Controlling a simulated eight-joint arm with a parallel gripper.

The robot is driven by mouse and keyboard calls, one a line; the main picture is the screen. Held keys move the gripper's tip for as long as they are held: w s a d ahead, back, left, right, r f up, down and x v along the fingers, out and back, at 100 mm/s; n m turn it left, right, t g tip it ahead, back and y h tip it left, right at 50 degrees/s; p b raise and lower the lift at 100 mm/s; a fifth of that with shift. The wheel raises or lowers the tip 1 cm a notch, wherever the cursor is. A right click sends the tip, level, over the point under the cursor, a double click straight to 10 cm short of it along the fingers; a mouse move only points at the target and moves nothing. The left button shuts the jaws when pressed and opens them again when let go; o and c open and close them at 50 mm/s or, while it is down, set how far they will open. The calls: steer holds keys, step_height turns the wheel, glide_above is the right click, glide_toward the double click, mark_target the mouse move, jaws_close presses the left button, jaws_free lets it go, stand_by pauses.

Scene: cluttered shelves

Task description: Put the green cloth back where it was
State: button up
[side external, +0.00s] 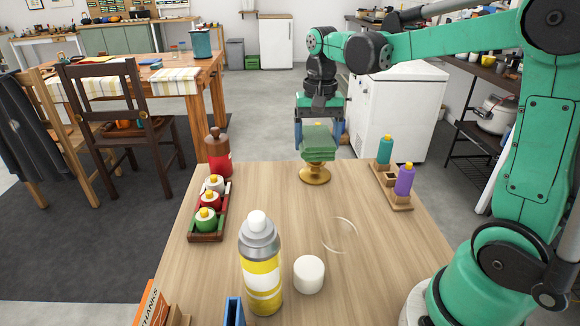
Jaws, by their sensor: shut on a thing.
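The green cloth (319,146) is a folded, thick square pad near the far edge of the wooden table. My gripper (319,134) comes down from above with its blue fingers on either side of the cloth and is shut on it. A brass-coloured round stand (314,176) is directly below the cloth in the picture. I cannot tell whether the cloth rests on the stand or hangs just above it. The cloth hides the stand's top.
On the table (270,190), a tray (207,238) of small bottles and a red bottle (219,162) stand left. A rack (401,206) holds teal and purple bottles right. A yellow spray can (262,275), white cylinder (309,274) and clear disc (339,235) are nearer.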

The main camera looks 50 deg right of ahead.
mark_target(313, 207)
step_height(313, 207, down, 14)
steer(key=shift+f, duration=0.1)
stand_by(0.4)
steer(key=shift+f, duration=0.1)
steer(key=o, duration=1.3)
